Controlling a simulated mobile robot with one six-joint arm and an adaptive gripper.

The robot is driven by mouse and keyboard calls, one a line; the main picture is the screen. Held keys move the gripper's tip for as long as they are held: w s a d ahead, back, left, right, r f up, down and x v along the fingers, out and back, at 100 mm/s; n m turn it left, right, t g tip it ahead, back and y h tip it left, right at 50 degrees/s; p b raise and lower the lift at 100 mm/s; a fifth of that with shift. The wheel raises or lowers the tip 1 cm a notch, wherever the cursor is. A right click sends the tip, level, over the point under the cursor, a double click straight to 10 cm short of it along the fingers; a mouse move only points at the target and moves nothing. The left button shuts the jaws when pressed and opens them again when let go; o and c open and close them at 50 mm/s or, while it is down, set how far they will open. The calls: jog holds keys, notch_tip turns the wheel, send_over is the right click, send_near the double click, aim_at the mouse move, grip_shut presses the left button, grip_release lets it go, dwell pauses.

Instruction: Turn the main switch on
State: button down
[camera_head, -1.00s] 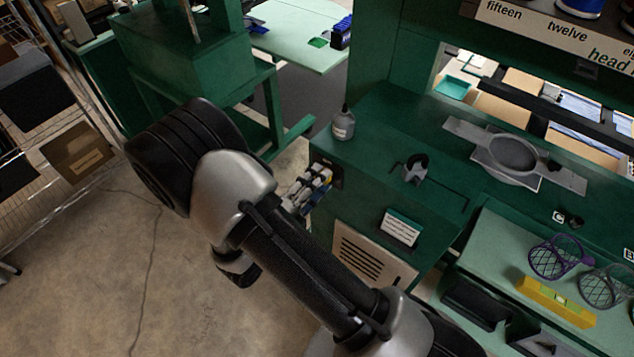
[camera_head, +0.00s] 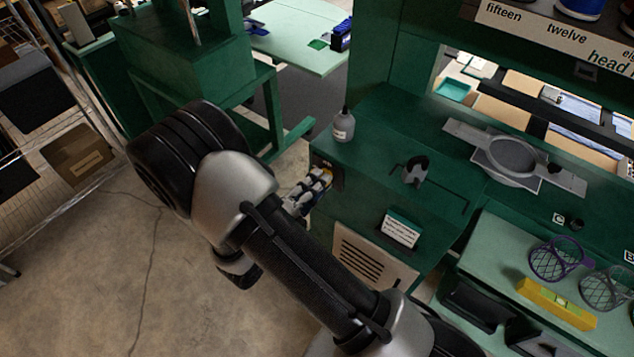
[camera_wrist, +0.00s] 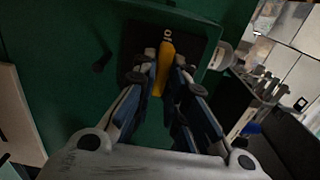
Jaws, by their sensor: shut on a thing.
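The main switch is a yellow handle (camera_wrist: 164,66) on a black plate (camera_wrist: 134,42) with a small white mark near the top. In the head view the dark plate (camera_head: 322,162) sits on the side of the green cabinet. My gripper (camera_wrist: 165,78) is shut on the yellow handle, with a finger on either side of it. In the head view my gripper (camera_head: 322,178) meets the cabinet side at the plate. In the wrist view the handle stands nearly upright, slightly tilted. Its lower part lies between the fingers, and the head view mostly hides it.
A grey bottle (camera_head: 343,126) stands on the cabinet top just above the switch. A black clamp-like tool (camera_head: 415,170) and a grey round-centred fixture (camera_head: 512,160) lie farther right. A vent (camera_head: 366,263) and a label card (camera_head: 401,229) are on the cabinet. Bare floor (camera_head: 190,300) is at left.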

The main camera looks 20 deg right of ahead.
jog(key=shift+m, duration=0.4)
jog(key=shift+m+b, duration=0.45)
jog(key=shift+m, duration=8.05)
jog(key=c, duration=1.6)
grip_release()
jog(key=shift+a, duration=0.1)
